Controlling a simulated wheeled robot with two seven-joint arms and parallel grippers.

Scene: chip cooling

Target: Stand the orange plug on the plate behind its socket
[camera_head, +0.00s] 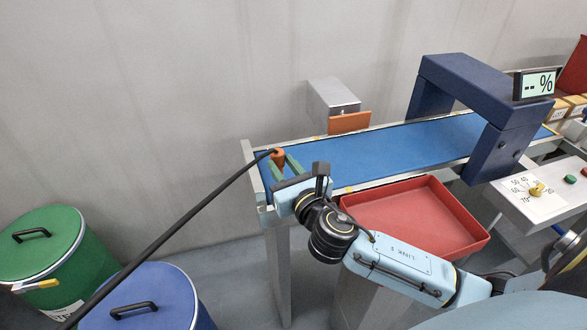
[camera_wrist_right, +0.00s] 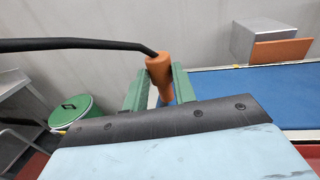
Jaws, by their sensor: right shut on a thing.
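The orange plug (camera_head: 277,158) is on the end of a thick black cable (camera_head: 170,241). My right gripper (camera_head: 284,165) is shut on the plug at the left end of the blue conveyor. In the right wrist view the plug (camera_wrist_right: 160,75) stands roughly upright between the green fingers of the gripper (camera_wrist_right: 160,90), with the cable leaving its top to the left. A grey box (camera_head: 333,97) with an orange plate (camera_head: 349,123) at its front stands behind the conveyor; they also show at the upper right of the wrist view. I cannot make out a socket. My left gripper is not in view.
The blue conveyor belt (camera_head: 400,149) runs to the right under a dark blue arch (camera_head: 485,85) with a percent display. A red tray (camera_head: 415,218) sits in front. Green (camera_head: 45,245) and blue (camera_head: 145,300) drums stand at lower left. A dial panel (camera_head: 540,190) is at right.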

